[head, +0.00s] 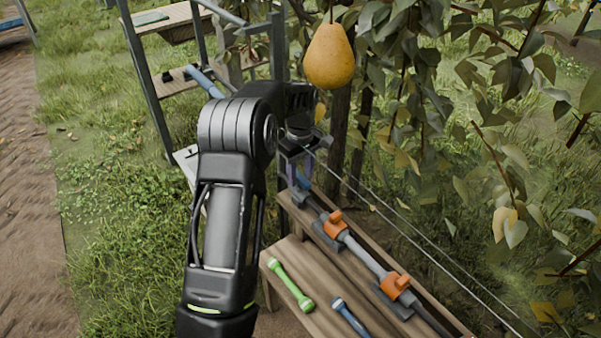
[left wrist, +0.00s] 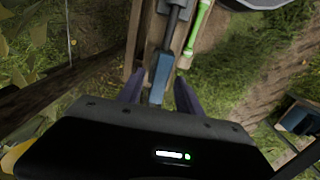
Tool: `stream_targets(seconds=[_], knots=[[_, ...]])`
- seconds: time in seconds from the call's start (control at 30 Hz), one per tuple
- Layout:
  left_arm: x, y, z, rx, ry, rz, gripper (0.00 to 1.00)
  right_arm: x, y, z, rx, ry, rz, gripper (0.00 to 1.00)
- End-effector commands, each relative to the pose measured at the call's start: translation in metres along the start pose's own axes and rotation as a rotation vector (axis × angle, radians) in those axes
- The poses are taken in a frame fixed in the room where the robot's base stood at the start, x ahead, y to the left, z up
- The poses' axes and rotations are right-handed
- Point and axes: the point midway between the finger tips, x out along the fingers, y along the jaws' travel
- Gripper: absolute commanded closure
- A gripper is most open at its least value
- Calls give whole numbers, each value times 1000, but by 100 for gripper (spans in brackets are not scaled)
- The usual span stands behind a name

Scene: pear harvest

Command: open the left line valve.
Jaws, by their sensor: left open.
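A grey line pipe (head: 365,255) runs along a wooden rail, with two orange fittings, one at the middle (head: 336,222) and one nearer me (head: 395,286). A blue lever-like part (head: 303,181) is at its far left end; it also shows in the left wrist view (left wrist: 160,75). I cannot tell for sure which part is the left line valve. My left gripper (head: 295,168) points down over this blue end. In the left wrist view its two fingers (left wrist: 158,90) are apart, one on each side of the blue part. I cannot tell whether they touch it. My right gripper is not in view.
A green tool (head: 290,285) and a blue tool (head: 350,318) lie on the wooden bench (head: 285,250). A pear (head: 329,56) hangs close to my left arm. Taut wires (head: 400,218) and leafy branches are on the right. A shelf rack (head: 150,80) stands behind. Grass lies left.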

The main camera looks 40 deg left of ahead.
Motion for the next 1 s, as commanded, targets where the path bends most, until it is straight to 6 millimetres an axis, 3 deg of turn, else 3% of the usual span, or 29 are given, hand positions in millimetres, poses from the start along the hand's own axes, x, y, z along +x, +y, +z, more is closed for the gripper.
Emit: stream_targets(seconds=[0.27,0.7,1.0], knots=[[-6,0,0,1,0,0,58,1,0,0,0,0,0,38],[-69,0,0,0,1,1,58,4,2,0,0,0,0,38],[-78,0,0,0,0,-1,58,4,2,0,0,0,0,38]])
